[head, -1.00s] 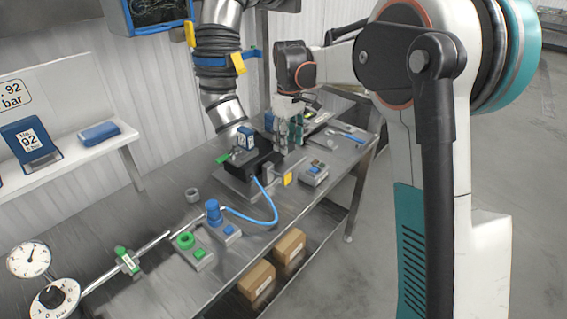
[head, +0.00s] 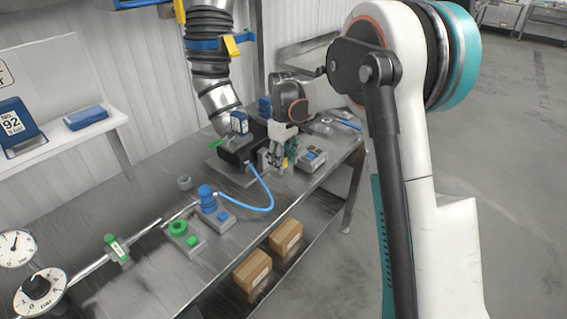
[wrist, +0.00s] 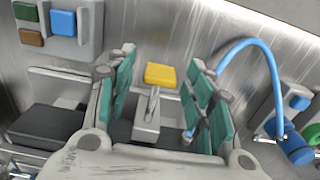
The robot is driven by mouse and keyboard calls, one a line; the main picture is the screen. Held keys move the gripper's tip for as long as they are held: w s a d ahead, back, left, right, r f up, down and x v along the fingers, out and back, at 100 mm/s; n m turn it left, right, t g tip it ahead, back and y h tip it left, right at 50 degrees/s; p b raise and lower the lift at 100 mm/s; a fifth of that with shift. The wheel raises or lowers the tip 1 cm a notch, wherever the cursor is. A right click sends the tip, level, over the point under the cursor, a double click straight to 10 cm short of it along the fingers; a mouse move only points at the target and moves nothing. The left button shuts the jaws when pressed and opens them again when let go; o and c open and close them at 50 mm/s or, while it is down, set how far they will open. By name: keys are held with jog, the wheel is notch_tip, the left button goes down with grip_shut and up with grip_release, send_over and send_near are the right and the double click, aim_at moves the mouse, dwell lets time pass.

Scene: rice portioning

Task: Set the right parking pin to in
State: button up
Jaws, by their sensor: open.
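A yellow tab on a thin metal stem, which looks like the right parking pin (wrist: 160,73), stands on a grey bracket (wrist: 147,130) in the wrist view. My gripper (wrist: 162,68) is open, with teal-padded fingers on either side of the tab and visible gaps to it. In the head view my gripper (head: 277,160) is low over the bench at the right of the black fixture (head: 238,152). There the pin is mostly hidden by the fingers. I cannot tell whether the pin is in or out.
A button box (head: 311,160) stands close right of the gripper. A blue hose (head: 268,198) curves from the fixture to a blue coupling (head: 206,197). A green ring (head: 178,228) and dials lie farther left. A large corrugated duct (head: 210,70) hangs behind the fixture.

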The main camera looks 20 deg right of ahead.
jog(key=shift+f, duration=0.1)
jog(key=shift+c, duration=0.3)
grip_shut()
jog(key=shift+w+a, duration=0.1)
jog(key=shift+w+a+p, duration=0.25)
jog(key=shift+w+a, duration=0.3)
jog(key=shift+w, duration=0.2)
jog(key=shift+w+a+p, duration=0.2)
jog(key=shift+w+a, duration=0.3)
jog(key=shift+w, duration=0.25)
jog(key=shift+c, duration=2)
grip_release()
